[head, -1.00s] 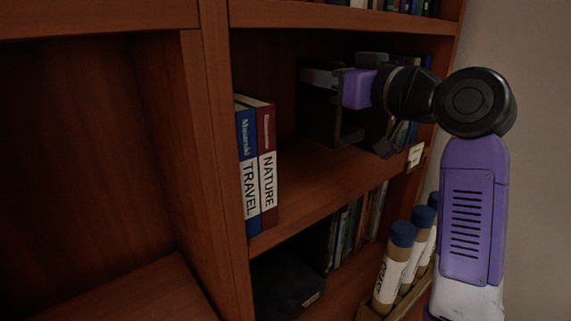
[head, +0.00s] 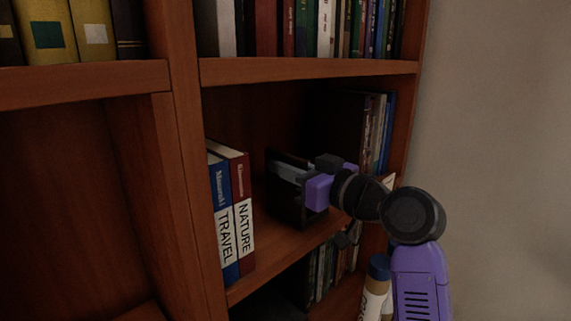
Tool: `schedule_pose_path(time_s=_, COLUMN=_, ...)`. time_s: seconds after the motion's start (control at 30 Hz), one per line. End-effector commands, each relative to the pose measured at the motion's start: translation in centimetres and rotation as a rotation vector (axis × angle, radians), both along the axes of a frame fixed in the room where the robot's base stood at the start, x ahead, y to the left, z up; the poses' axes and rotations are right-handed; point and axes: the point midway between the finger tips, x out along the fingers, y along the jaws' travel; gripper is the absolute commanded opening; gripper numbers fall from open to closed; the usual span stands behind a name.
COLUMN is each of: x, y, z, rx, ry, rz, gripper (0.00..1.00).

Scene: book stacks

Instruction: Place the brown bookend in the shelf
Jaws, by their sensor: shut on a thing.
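The dark brown bookend (head: 286,207) is in the middle shelf compartment (head: 262,243), just right of two upright books. My gripper (head: 300,168) is shut on it, reaching in from the right, with a grey finger across its upper part. The bookend is roughly upright, its lower edge at or very near the shelf board. I cannot tell whether it touches the board. A narrow gap shows between it and the red NATURE book (head: 243,210). The blue TRAVEL book (head: 222,215) stands left of that. My gripper and wrist hide part of the bookend's right side.
Several upright books (head: 378,130) fill the compartment's right end. The upper shelf board (head: 300,69) bears a row of books. A wooden upright (head: 185,170) bounds the compartment's left. Below are more books (head: 330,270) and a blue-capped tube (head: 377,275) under my arm.

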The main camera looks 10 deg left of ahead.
Motion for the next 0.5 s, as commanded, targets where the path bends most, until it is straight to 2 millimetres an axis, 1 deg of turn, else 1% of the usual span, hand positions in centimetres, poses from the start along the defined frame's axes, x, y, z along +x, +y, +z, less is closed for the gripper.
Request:
schedule_pose_path(time_s=0.03, x=-0.03, y=-0.05, z=0.30, rx=0.004, ry=-0.008, rz=-0.001, gripper=0.00)
schedule_pose_path(time_s=0.2, x=-0.02, y=-0.06, z=0.30, rx=0.004, ry=-0.009, rz=-0.002, gripper=0.00)
schedule_pose_path(time_s=0.37, x=-0.01, y=-0.07, z=-0.06, rx=0.003, ry=-0.009, rz=-0.002, gripper=0.00)
schedule_pose_path(time_s=0.4, x=0.02, y=-0.03, z=-0.43, rx=0.000, ry=-0.003, rz=-0.001, gripper=0.16)
schedule_pose_path(time_s=0.47, x=0.02, y=-0.03, z=-0.34, rx=0.000, ry=-0.003, rz=-0.001, gripper=0.28)
schedule_pose_path(time_s=0.5, x=0.02, y=-0.03, z=-0.34, rx=0.000, ry=-0.003, rz=-0.001, gripper=0.36)
